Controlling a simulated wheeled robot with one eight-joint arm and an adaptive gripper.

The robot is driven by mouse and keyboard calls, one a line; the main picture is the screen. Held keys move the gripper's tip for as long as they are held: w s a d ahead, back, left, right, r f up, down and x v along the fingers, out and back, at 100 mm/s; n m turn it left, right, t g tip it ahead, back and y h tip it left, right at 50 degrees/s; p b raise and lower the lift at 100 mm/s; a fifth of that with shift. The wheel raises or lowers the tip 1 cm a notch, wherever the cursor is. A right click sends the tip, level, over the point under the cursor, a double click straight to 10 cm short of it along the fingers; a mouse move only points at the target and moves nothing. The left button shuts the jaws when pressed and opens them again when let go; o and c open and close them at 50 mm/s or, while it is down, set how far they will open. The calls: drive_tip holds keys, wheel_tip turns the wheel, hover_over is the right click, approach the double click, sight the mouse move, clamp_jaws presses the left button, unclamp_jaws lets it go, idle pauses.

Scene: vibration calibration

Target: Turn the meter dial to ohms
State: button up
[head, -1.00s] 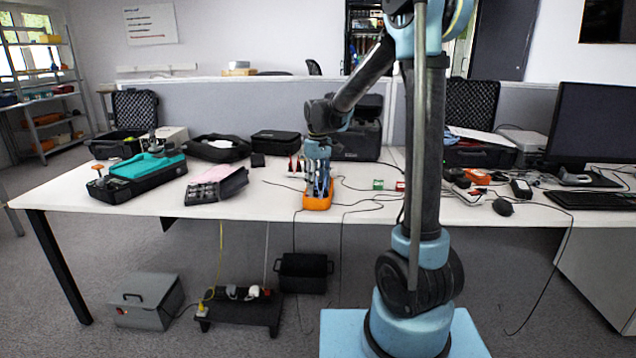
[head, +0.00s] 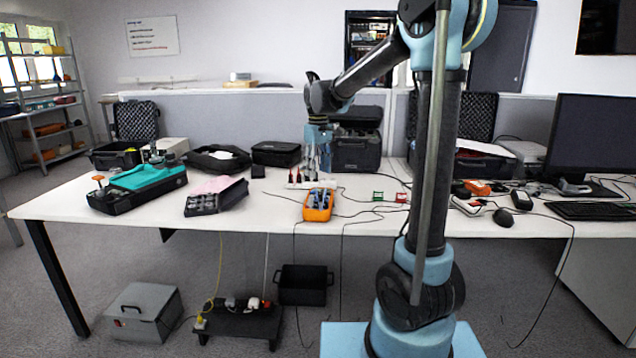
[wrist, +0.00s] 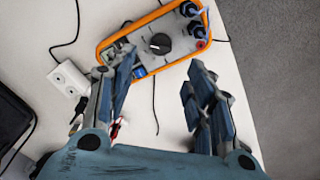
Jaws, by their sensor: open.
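The orange-framed meter (head: 318,213) lies on the white table in the head view. In the wrist view the meter (wrist: 146,72) shows its pale face, black round dial (wrist: 160,44) and black plugs at its upper right end. The dial's marks are too small to read. My gripper (head: 317,178) is above the meter in the head view. In the wrist view my gripper (wrist: 163,76) is open and empty, its two blue-grey fingers spread wide. The dial shows between and beyond the fingertips, apart from them. The left finger covers part of the meter's left end.
A white socket strip (wrist: 71,84) lies left of the meter in the wrist view, with thin black cables around. An open black case (head: 216,198) is to the left on the table. Small green and red parts (head: 400,197) lie to the right. The table's front edge is close to the meter.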

drive_tip(key=shift+r, duration=1.4)
drive_tip(key=s+d+f+m+t, duration=0.1)
drive_tip(key=s+d+f+m, duration=0.25)
drive_tip(key=s+d, duration=1.2)
drive_tip(key=s+d+f+m, duration=0.2)
drive_tip(key=s+d+f, duration=0.1)
drive_tip(key=s+f, duration=0.3)
drive_tip(key=s+d+f+m+t, duration=0.1)
drive_tip(key=s+d+f+m, duration=0.2)
drive_tip(key=s+f, duration=0.4)
drive_tip(key=s, duration=0.3)
drive_tip(key=shift+s, duration=0.2)
